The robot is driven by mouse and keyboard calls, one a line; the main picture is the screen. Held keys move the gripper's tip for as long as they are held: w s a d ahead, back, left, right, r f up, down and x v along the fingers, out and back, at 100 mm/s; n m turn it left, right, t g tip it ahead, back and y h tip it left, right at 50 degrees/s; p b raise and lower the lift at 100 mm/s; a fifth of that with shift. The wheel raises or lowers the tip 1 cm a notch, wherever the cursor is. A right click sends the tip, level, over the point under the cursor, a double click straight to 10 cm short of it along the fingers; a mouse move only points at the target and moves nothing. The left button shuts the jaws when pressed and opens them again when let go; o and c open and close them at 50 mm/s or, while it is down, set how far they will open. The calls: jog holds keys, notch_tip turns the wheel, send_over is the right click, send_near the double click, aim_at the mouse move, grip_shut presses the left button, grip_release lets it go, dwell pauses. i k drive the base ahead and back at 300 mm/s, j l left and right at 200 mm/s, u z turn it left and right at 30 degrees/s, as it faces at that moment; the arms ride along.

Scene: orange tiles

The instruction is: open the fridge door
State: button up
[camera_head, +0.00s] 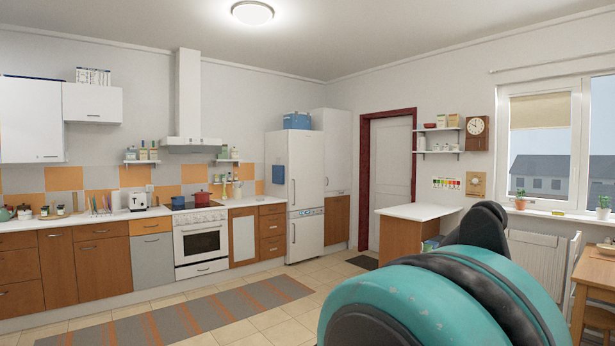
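The fridge (305,170) is a tall white unit against the back wall, right of the counter. It has an upper door and a lower door (306,233), both closed, each with a handle near its left front edge. The upper handle (293,191) shows as a thin vertical bar. A blue container (297,121) stands on top of the fridge. My teal and black arm fills the lower right foreground, well apart from the fridge. My gripper's fingers cannot be made out in this view.
A striped rug (190,318) lies on the tiled floor before the stove (201,245). A white-topped peninsula (418,211) stands right of the fridge, before the red-framed door (391,183). A wooden table (597,270) and white chair are at right. Floor before the fridge is clear.

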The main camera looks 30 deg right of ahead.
aim_at(306, 148)
jog(key=i+l+z, duration=0.85)
jog(key=i, duration=0.65)
jog(key=i+z, duration=0.35)
jog(key=i, duration=0.65)
jog(key=i+j, duration=0.1)
jog(key=i, duration=2.35)
jog(key=i+u, duration=0.1)
jog(key=i, duration=0.6)
jog(key=i+l+u, duration=0.1)
jog(key=i, duration=0.6)
jog(key=i+l+u, duration=0.1)
jog(key=i, duration=0.6)
jog(key=l, duration=0.1)
